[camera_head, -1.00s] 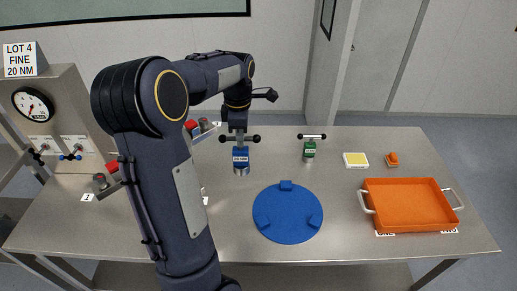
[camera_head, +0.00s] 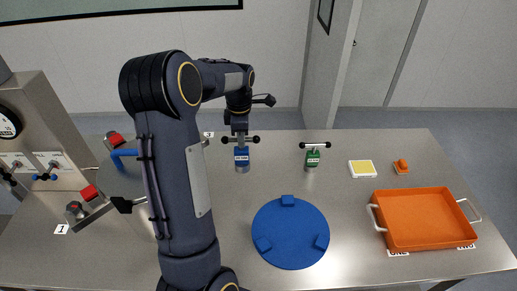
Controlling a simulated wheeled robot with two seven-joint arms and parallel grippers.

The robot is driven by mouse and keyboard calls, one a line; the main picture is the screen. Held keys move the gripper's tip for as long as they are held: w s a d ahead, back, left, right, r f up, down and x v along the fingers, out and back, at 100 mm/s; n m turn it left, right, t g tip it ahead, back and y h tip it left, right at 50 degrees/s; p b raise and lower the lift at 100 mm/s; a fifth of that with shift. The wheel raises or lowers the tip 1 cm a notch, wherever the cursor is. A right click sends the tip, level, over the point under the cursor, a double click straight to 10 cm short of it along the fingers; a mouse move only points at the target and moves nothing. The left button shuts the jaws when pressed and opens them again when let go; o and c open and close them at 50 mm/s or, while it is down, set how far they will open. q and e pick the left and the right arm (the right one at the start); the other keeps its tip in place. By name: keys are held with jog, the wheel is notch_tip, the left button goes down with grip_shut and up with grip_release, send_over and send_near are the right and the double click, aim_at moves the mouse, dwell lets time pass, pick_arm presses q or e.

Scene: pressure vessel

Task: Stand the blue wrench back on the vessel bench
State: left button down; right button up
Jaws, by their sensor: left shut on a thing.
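The blue wrench (camera_head: 242,156) is upright, with a blue labelled body, a bright metal lower end and a crossbar with dark knobs. My left gripper (camera_head: 240,136) is over its top, shut on it; the fingertips are small and partly hidden. I cannot tell whether the wrench's lower end touches the steel bench (camera_head: 350,215) or hangs just above it. The green wrench (camera_head: 312,157) stands upright to its right. My left arm crosses the left middle of the view and hides part of the bench and vessel parts. My right gripper is not in view.
A blue disc (camera_head: 290,232) with raised tabs lies in front of the wrenches. An orange tray (camera_head: 418,220), a yellow-topped white block (camera_head: 362,169) and a small orange item (camera_head: 401,167) are at right. A gauge panel (camera_head: 45,125) and red-topped clamps (camera_head: 89,192) are at left.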

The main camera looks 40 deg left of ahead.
pick_arm(q)
jog(key=w+a+f+b, duration=0.1)
jog(key=w+f+b, duration=0.2)
jog(key=w+f, duration=0.7)
jog(key=shift+w+a+f, duration=0.25)
jog(key=shift+f, duration=0.4)
jog(key=shift+f, duration=0.15)
jog(key=c, duration=1.4)
grip_release()
jog(key=shift+f, duration=0.1)
